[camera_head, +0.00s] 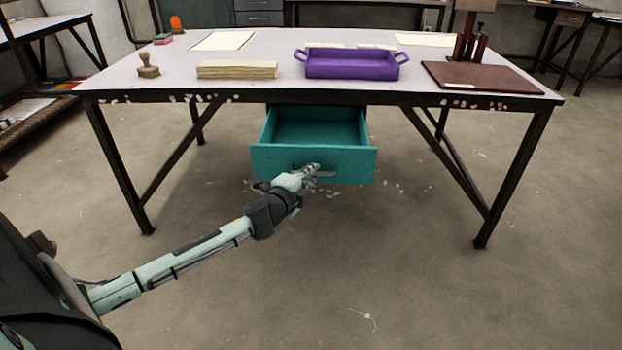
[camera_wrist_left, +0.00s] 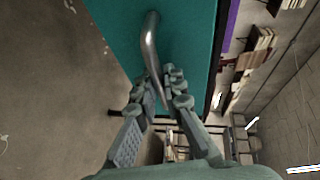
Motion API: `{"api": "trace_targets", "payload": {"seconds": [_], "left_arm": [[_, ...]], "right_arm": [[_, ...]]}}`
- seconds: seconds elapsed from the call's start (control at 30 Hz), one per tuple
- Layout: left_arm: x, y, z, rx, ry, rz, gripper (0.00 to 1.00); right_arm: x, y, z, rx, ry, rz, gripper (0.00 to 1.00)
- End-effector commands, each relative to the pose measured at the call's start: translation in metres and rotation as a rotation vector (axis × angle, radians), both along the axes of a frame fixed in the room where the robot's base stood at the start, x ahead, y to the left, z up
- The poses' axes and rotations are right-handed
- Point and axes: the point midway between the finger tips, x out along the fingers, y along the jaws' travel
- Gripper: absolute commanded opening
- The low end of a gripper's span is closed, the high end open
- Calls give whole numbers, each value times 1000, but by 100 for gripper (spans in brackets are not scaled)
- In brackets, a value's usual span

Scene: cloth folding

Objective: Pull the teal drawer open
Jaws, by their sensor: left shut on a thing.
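The teal drawer (camera_head: 314,163) hangs under the middle of the table and stands open, its empty inside showing in the head view. Its teal front also shows in the left wrist view (camera_wrist_left: 185,30). A grey metal bar handle (camera_wrist_left: 150,45) is fixed on the front. My left gripper (camera_head: 312,170) is at the handle, shut on it, with the fingers around its lower part in the left wrist view (camera_wrist_left: 166,90). The fingertips partly hide the handle in the head view. My right gripper is not in view.
The table (camera_head: 330,85) holds a purple tray (camera_head: 352,66), a paper stack (camera_head: 237,70), a wooden stamp (camera_head: 148,66) and a dark red board (camera_head: 480,76) with a stand. Its dark braced legs flank the drawer. The floor in front is clear except for small pale scraps.

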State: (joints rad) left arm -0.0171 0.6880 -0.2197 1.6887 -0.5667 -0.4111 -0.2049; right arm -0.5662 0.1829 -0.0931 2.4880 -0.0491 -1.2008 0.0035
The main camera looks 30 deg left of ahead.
Motion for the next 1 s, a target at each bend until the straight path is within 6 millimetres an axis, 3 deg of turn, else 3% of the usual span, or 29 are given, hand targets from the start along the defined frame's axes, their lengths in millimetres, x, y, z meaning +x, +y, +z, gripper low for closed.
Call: {"api": "trace_targets", "payload": {"seconds": [0.17, 0.2, 0.27, 0.6, 0.77, 1.0], "left_arm": [[0, 0, 0, 0, 0, 0, 0], [0, 0, 0, 0, 0, 0, 13], [0, 0, 0, 0, 0, 0, 19], [-4, -1, 0, 0, 1, 0, 19], [-25, -4, 3, -1, 3, -2, 19], [-76, -12, 12, -1, 4, -1, 19]], "right_arm": [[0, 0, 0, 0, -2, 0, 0], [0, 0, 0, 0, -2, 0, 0], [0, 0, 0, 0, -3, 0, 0], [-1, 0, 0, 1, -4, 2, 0], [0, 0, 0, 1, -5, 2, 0], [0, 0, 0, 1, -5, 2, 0]]}}
